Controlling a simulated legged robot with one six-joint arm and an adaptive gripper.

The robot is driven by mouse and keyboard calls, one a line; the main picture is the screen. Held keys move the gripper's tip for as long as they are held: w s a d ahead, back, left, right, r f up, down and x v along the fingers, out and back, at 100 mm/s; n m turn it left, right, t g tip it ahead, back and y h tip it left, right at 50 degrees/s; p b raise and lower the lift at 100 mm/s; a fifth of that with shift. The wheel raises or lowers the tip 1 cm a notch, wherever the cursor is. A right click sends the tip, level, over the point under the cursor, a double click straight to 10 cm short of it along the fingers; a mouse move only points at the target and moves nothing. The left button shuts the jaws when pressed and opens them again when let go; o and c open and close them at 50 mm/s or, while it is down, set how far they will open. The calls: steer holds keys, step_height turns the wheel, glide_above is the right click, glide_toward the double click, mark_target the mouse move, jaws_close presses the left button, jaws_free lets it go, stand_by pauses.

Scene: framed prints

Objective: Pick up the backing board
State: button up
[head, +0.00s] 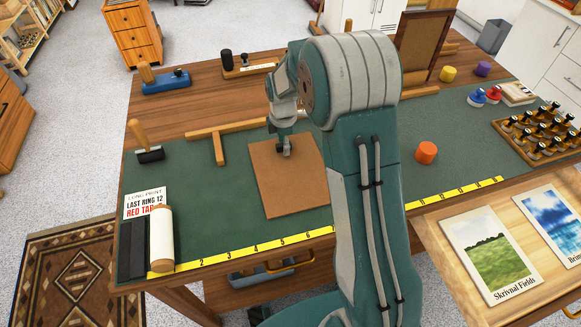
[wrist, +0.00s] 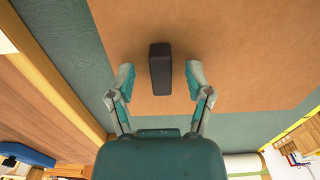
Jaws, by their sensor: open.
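The backing board (head: 290,192) is a flat brown sheet lying on the green mat in the middle of the table. It also fills much of the wrist view (wrist: 245,60). A small black block (wrist: 160,65), like a handle, stands on the board near one edge. My gripper (head: 284,147) is over the board's far edge in the head view. In the wrist view my gripper (wrist: 160,80) is open, with one finger on each side of the black block and a gap on both sides. My arm hides the board's right part in the head view.
A roller (head: 162,238) and a printed card (head: 145,203) are at the left. An orange knob (head: 426,152) and a rack of stamps (head: 545,132) stand at the right.

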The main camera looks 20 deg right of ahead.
steer(key=shift+a+f, duration=0.15)
steer(key=shift+f, duration=0.15)
jaws_close()
